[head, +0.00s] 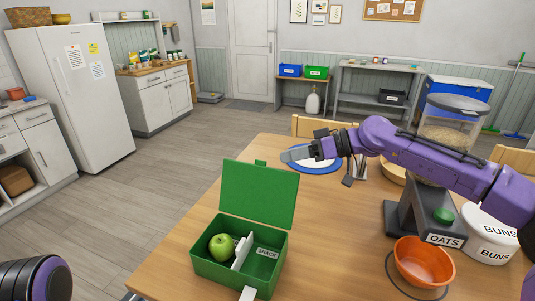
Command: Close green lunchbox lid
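The green lunchbox (213,272) stands on the wooden table with its lid (258,194) raised upright along the back edge. A green apple (221,246) lies in its left compartment, beside a white divider. The right compartment has a "SNACK" label (267,252). My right gripper (290,155) is above the table, behind and to the right of the lid, apart from it and over the blue-rimmed plate. Its fingers are seen nearly side-on, so their opening is unclear. Of my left arm only a dark link shows at the lower left; its gripper is out of view.
A blue-rimmed plate (312,168) lies behind the lunchbox. To the right stand an oats dispenser (451,130), an orange bowl (423,265) and a white "BUNS" container (485,238). The table between the lunchbox and the orange bowl is clear.

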